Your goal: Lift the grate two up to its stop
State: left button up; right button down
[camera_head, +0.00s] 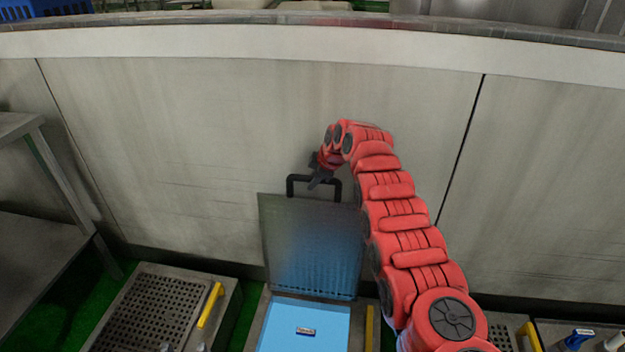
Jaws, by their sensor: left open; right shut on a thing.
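A grey perforated grate (310,240) stands raised, close to upright, in front of the pale wall. It has a black handle (290,184) on its top edge. Below it is an open box with a light blue inside (280,325), and a small labelled item (305,331) lies in it. My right gripper (318,182) is shut on the handle; its wrist partly hides the grip. I cannot tell whether the grate touches a stop. My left gripper is out of view.
A metal table (35,240) is at the far left. A partly hidden grate (500,335) and bottles (575,341) are at the lower right. Wall (200,150) behind.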

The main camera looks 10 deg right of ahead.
jog(key=shift+f, duration=0.15)
jog(key=c, duration=0.7)
grip_release()
jog(key=shift+s+d+r, duration=0.1)
jog(key=shift+d+r, duration=0.1)
jog(key=shift+r, duration=0.5)
jog(key=shift+p+v, duration=2.3)
jog(key=shift+v, duration=5.75)
jog(key=shift+s, duration=0.1)
